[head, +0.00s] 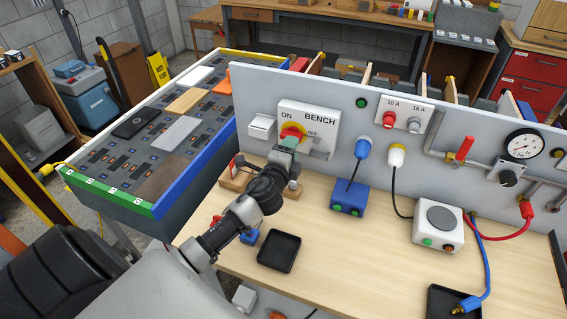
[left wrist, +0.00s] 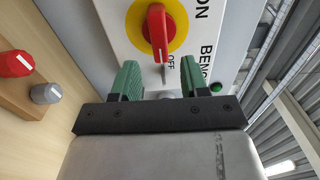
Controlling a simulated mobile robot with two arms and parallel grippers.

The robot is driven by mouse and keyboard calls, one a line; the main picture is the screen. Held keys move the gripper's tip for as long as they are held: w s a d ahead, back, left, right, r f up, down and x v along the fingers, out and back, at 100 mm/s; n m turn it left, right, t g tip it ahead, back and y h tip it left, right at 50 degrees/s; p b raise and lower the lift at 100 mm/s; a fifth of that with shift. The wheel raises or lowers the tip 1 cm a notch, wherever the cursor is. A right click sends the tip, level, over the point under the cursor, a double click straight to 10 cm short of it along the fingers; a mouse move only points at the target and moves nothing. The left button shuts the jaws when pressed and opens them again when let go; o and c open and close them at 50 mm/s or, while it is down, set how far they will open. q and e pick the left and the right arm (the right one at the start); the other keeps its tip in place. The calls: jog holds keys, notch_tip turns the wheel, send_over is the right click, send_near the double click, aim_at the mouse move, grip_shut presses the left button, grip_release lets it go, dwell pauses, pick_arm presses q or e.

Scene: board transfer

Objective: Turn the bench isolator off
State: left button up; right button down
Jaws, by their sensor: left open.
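The bench isolator (head: 325,120) is a white box on the grey upright panel, labelled ON, BENCH and OFF. Its red handle (left wrist: 158,30) sits on a yellow disc; in the left wrist view the handle's long axis runs toward the word OFF. My left gripper (head: 287,146) is at the isolator, partly hiding the handle in the head view. Its green fingers (left wrist: 158,72) are open and empty, spread to either side just below the handle in the wrist view. I see no clear contact. My right gripper is not in view.
A white switch (head: 262,127) is left of the isolator. Below are a wooden block (head: 233,182) with knobs, a black tray (head: 279,252) and a blue socket box (head: 348,200). Red and grey knobs (left wrist: 15,64) show in the wrist view. The middle bench top is clear.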

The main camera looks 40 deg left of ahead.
pick_arm(q)
jog(key=b+v, duration=0.1)
jog(key=v, duration=0.5)
jog(key=shift+s, duration=0.15)
jog(key=shift+d, duration=0.15)
